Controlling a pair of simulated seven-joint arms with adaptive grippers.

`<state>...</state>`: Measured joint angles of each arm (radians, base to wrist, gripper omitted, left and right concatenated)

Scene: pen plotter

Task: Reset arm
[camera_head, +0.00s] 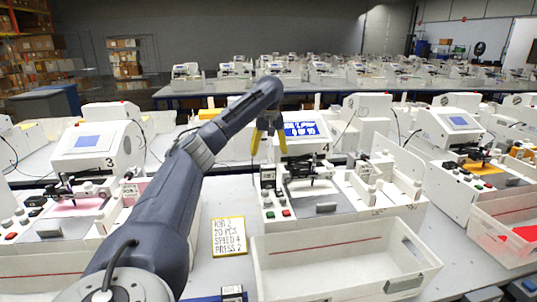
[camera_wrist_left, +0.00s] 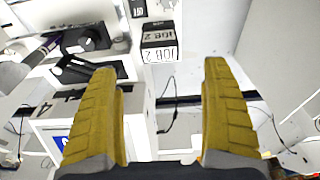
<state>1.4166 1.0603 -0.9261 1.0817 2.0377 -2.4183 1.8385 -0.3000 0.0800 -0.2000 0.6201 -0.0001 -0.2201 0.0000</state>
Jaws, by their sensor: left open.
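My left arm reaches in from the lower left of the head view. My left gripper (camera_head: 269,146) hangs fingers down in front of the screen of the plotter numbered 4 (camera_head: 337,207). Its two yellow fingers are apart with nothing between them. In the left wrist view the open fingers (camera_wrist_left: 160,72) frame empty space above the machine and the bench. A small block marked JOB 2 (camera_wrist_left: 159,42) shows beyond the fingertips, apart from them. My right gripper is not in view.
An empty white bin (camera_head: 345,281) stands at the front, before plotter 4. A yellow-edged job card (camera_head: 228,237) lies left of it. Plotter 3 (camera_head: 92,148) stands left and another plotter (camera_head: 452,127) right, with a bin (camera_head: 503,228) holding red pieces. More benches stand behind.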

